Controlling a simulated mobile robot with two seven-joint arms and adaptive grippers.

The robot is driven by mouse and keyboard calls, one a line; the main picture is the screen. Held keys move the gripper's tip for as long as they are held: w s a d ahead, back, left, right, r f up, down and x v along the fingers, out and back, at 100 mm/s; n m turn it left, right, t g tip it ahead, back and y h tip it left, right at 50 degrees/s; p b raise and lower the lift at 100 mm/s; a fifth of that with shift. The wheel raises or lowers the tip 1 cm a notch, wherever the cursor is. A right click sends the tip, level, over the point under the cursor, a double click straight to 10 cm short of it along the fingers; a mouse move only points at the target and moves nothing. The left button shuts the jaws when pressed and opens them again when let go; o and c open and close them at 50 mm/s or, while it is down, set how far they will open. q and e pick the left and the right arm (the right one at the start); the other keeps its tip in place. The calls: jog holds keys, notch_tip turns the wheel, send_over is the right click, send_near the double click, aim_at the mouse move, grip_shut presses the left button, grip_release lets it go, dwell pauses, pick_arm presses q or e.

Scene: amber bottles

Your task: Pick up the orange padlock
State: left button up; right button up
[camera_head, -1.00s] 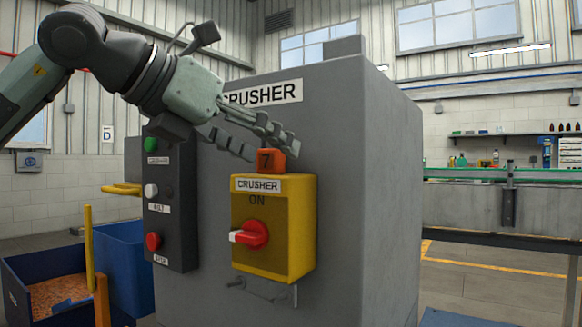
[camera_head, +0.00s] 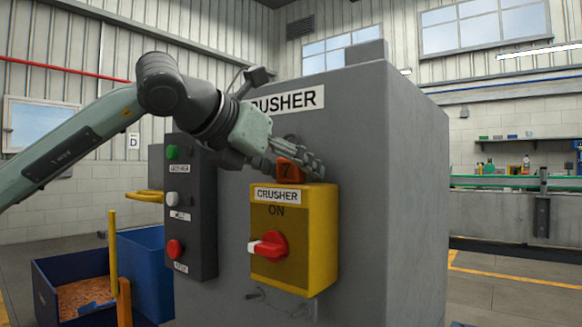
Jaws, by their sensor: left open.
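The orange padlock (camera_head: 287,171), marked with a 7, sits at the top of the yellow crusher switch box (camera_head: 320,235). My left gripper (camera_head: 300,163) is open at the padlock, its fingers reaching in from the upper left. One finger passes along the padlock's upper right side and partly covers it. The other finger is mostly hidden, and I cannot tell whether either finger touches the padlock. The padlock's shackle is hidden behind the fingers. My right gripper is not in view.
The grey crusher cabinet (camera_head: 400,190) stands behind the switch box. A dark button panel (camera_head: 191,240) with green, white and red buttons is to the left. Blue bins (camera_head: 140,265) stand at lower left. A conveyor (camera_head: 500,210) runs at the right.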

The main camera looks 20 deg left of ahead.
aim_at(284, 138)
pick_arm(q)
jog(key=shift+c, duration=0.6)
jog(key=c, duration=1.2)
jog(key=shift+r, duration=0.5)
jog(key=r, duration=0.2)
jog(key=a+r, duration=0.1)
jog(key=r, duration=0.1)
jog(key=shift+w, duration=0.1)
jog(key=a, duration=0.1)
jog(key=a+r, duration=0.2)
jog(key=a, duration=0.1)
jog(key=shift+a, duration=0.1)
jog(key=a+r+p, duration=0.1)
jog(key=a+r, duration=0.3)
jog(key=a, duration=0.2)
jog(key=shift+w+a, duration=0.2)
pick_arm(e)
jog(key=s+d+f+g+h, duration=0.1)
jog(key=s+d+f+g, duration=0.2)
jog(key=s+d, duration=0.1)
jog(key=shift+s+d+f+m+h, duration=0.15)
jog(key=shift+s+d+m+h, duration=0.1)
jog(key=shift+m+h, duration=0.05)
